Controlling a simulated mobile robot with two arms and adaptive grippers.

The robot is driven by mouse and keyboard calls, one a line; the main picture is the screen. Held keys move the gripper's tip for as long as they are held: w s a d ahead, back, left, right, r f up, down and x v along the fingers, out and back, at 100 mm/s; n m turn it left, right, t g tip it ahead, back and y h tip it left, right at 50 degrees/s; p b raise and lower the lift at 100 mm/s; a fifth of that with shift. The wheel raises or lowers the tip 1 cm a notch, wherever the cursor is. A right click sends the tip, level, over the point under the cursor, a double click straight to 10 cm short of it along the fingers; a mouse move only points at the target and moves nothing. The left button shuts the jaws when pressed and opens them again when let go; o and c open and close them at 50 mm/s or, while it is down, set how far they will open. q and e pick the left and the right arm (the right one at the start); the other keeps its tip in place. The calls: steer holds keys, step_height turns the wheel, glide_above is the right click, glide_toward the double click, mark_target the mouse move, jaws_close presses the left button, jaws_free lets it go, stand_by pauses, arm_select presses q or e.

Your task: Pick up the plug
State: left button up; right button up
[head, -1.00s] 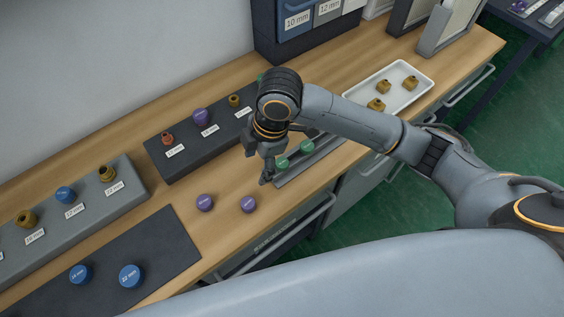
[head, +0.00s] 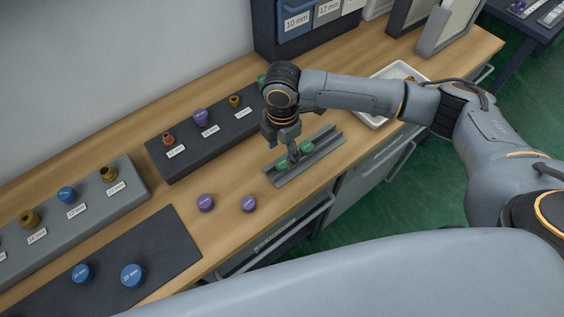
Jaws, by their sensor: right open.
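Two green plugs lie on a grey grooved rail (head: 330,143) near the table's front edge; one is the left green plug (head: 281,164) and the other the right green plug (head: 307,148). My right gripper (head: 293,158) points down over the rail, its fingertips between or beside the two green plugs; whether it touches one I cannot tell. It is open. Two purple plugs, the left one (head: 205,203) and the right one (head: 248,204), stand on the bare wood. Two blue plugs, marked 22 mm (head: 132,276) and a smaller one (head: 82,273), sit on a dark mat. My left gripper is not in view.
A dark labelled block (head: 187,158) and a grey labelled block (head: 95,221) hold several plugs and brass fittings behind. A white tray (head: 377,121) is partly hidden by my right arm. Wood left of the rail is clear around the purple plugs.

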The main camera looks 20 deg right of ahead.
mark_target(282, 163)
steer(key=shift+s+a+f+p, duration=0.1)
steer(key=shift+f+p, duration=0.1)
steer(key=shift+f, duration=0.7)
steer(key=shift+s+d+f+p, duration=0.1)
steer(key=shift+f+p, duration=0.1)
steer(key=shift+f, duration=0.65)
steer(key=shift+s+a+f+p, duration=0.1)
steer(key=shift+f+p, duration=0.1)
steer(key=shift+f, duration=0.7)
steer(key=c, duration=0.9)
